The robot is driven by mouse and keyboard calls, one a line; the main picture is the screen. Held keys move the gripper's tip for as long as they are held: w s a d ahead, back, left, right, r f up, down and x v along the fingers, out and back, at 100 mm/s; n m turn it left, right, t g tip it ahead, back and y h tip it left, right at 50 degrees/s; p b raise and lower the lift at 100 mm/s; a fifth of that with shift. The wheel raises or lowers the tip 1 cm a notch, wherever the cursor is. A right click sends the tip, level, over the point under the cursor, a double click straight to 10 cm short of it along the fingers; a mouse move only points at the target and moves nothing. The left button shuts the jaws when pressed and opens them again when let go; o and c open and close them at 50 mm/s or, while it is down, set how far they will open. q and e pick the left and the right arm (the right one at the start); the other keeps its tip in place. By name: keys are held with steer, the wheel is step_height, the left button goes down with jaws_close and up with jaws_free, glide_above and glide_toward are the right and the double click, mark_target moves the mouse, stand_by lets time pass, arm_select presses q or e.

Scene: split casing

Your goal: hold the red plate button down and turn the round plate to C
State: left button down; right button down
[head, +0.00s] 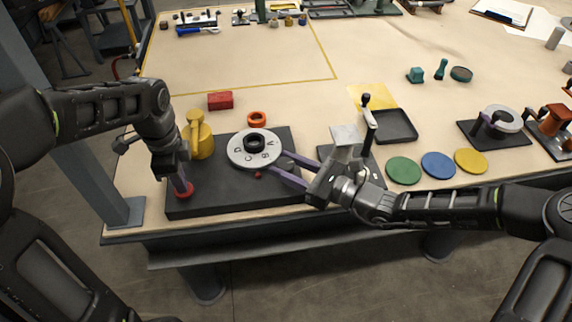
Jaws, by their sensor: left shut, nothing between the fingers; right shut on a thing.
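The round plate (240,140) is a light grey disc with black letters and a black ring-shaped hub, on a dark base block (215,204). A small red mark (258,175) sits on the block at the plate's front edge. The letters B and C face the front, and the mark looks nearest to between them. The red plate button (187,191) is at the block's front left. My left gripper (182,187) is shut and points down onto the button, partly hiding it.
A yellow weight-like object (201,140) stands on the left, close to my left gripper. A red block (220,100) and an orange ring (257,119) lie behind the base. A grey-topped fixture (346,140) stands behind my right gripper. Coloured discs (404,170) lie to the right.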

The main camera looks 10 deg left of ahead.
steer(key=shift+s+m+t+h, duration=0.1)
steer(key=shift+m+t+h, duration=0.25)
steer(key=shift+t, duration=0.25)
steer(key=shift+f, duration=0.1)
steer(key=c, duration=0.9)
jaws_free()
steer(key=shift+o, duration=0.2)
steer(key=shift+d, duration=0.1)
steer(key=v, duration=1.2)
